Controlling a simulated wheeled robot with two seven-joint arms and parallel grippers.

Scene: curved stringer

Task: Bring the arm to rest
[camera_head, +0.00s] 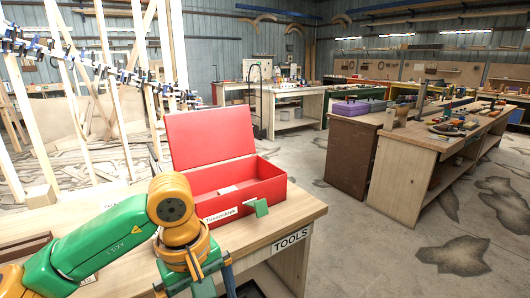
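My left arm, green and orange, comes in from the left over the near workbench (290,212). It bends down at an orange joint, and my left gripper (196,280) points down at the bottom edge of the picture. Its fingertips are cut off or hidden, so I cannot tell whether it is open or shut or holds anything. My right gripper is not in view.
A small green piece (261,207) shows at the toolbox's front right. Dark brown wood (25,245) lies at the bench's left. A rack of upright timbers with clamps (110,75) stands behind. Another workbench (405,165) with tools is at right; open floor lies between.

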